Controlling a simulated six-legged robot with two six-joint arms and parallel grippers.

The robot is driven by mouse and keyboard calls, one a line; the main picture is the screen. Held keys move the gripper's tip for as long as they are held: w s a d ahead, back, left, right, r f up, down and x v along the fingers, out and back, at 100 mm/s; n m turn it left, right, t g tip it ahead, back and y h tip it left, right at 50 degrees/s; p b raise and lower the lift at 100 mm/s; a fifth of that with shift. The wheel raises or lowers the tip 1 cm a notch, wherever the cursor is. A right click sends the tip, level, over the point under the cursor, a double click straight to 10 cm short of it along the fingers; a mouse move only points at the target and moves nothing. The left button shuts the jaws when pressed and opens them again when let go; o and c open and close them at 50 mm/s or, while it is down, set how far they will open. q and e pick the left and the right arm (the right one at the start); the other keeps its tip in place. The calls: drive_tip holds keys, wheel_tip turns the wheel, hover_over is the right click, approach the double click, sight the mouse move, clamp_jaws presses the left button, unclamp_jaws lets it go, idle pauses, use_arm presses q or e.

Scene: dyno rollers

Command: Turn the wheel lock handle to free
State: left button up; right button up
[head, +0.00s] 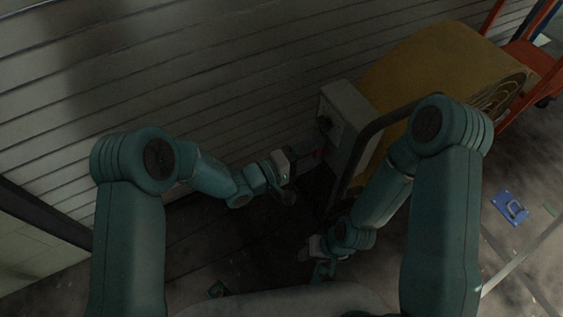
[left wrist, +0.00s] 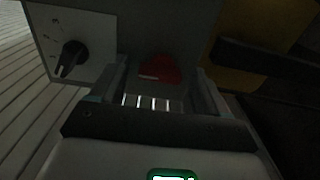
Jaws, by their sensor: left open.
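A red handle (left wrist: 160,69), which looks like the wheel lock handle, shows in the left wrist view, ahead of my left gripper (left wrist: 157,88). The gripper's fingers are open, one on each side of the red part in the picture. I cannot tell whether they touch it. In the head view the red handle (head: 319,154) is a small dark-red patch at the lower left of the grey box, just beyond my left gripper (head: 298,160). My right gripper (head: 312,250) is low in the head view, away from the box; its jaws are too dark to judge.
The grey box (head: 345,108) carries a black dial knob (left wrist: 71,58) on a pale panel. A dark bar (head: 372,130) curves beside it, near my right arm. A slatted wall (head: 230,80) stands left. A blue object (head: 510,207) lies on the floor.

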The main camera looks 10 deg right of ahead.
use_arm(q)
drive_tip(key=p+v, duration=0.1)
drive_tip(key=v, duration=1.5)
drive_tip(key=shift+p, duration=0.35)
drive_tip(key=shift+a, duration=0.15)
